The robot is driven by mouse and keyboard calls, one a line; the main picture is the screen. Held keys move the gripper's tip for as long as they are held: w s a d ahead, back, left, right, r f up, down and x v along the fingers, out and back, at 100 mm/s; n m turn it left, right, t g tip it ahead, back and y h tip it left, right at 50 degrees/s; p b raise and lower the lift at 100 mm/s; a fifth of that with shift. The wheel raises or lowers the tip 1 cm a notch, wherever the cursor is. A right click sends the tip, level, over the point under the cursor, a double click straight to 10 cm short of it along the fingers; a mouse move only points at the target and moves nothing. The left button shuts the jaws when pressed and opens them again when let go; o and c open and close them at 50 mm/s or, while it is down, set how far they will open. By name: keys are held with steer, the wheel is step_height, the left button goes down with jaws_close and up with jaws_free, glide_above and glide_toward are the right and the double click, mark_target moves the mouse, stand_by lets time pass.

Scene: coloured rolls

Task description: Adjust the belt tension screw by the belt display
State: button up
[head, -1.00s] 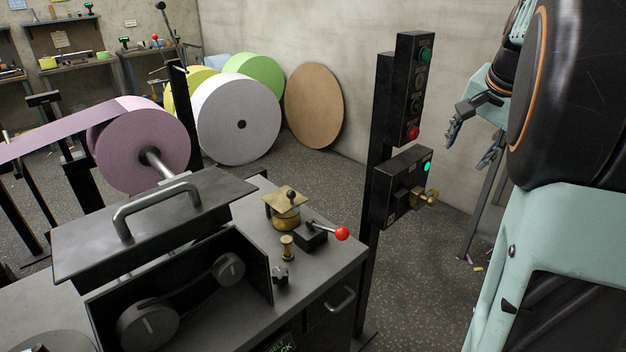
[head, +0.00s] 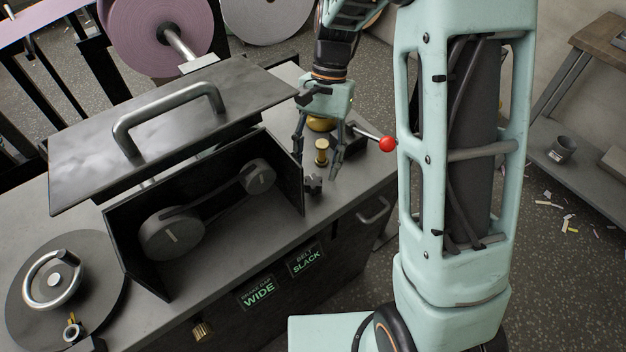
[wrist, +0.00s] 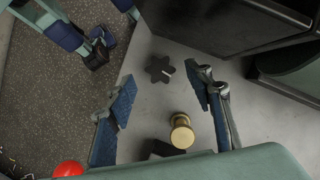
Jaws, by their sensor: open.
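The belt display (head: 306,259), reading BELT SLACK in green, is on the bench's front face. Above it, on the bench top beside the open belt housing, stands a black star-shaped knob (head: 314,184); I cannot tell for certain that it is the tension screw. The knob also shows in the wrist view (wrist: 160,69), ahead of and between the fingertips. My gripper (head: 318,168) points down over the bench with its fingers apart and nothing between them. A small brass spool-shaped knob (head: 322,152) stands just behind the star knob, and it shows nearer in the wrist view (wrist: 181,132).
The belt housing (head: 205,210) holds two pulleys and a belt, its lid (head: 190,105) raised. A red-ball lever (head: 388,144) is right of my gripper. Clear bench top lies around the star knob.

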mark_target(314, 180)
steer(key=x, duration=0.5)
steer(key=shift+f, duration=0.1)
steer(key=c, duration=1.2)
steer(key=shift+o, duration=0.2)
steer(key=shift+m, duration=0.4)
steer(key=m+t+y+p, duration=0.1)
steer(key=m, duration=0.2)
steer(key=shift+m, duration=0.3)
steer(key=shift+m+t+y, duration=0.5)
steer(key=shift+m+y, duration=0.2)
steer(key=shift+m, duration=1)
